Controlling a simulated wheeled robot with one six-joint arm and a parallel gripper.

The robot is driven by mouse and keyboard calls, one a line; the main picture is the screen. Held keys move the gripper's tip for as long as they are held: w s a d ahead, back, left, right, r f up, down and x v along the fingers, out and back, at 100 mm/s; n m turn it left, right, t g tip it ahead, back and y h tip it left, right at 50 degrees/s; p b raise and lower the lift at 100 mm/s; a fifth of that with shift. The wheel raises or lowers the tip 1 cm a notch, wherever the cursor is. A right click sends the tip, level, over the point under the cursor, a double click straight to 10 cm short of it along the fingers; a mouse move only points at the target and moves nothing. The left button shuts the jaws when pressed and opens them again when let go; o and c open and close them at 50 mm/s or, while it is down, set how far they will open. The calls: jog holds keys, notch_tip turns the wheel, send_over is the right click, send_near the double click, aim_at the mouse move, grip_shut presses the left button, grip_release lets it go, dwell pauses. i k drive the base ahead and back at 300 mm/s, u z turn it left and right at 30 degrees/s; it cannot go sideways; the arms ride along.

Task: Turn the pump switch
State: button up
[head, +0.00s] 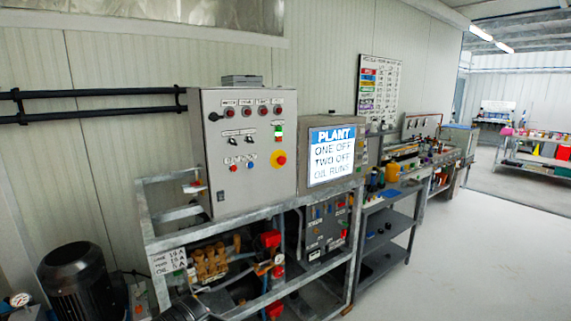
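A grey control cabinet (218,192) stands on a metal frame at the middle left. Its front carries a top row of dark round gauges or lamps with red centres (245,110). Below them are small dark switches with white labels (240,138), too small to read their positions. I cannot tell which one is the pump switch. A red knob on a yellow disc (278,158) sits at the right. Small red and blue buttons (242,165) sit lower. A red-handled switch (194,187) is on the cabinet's left side. My gripper is not in view.
A screen (332,156) right of the cabinet reads PLANT, ONE OFF, TWO OFF, OIL RUNS. The galvanised frame (190,238) holds a brass pump (209,263). A dark motor (76,278) stands at lower left. Benches line the wall; the floor (460,255) at right is clear.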

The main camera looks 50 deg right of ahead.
aim_at(231, 141)
jog(key=z, duration=1.4)
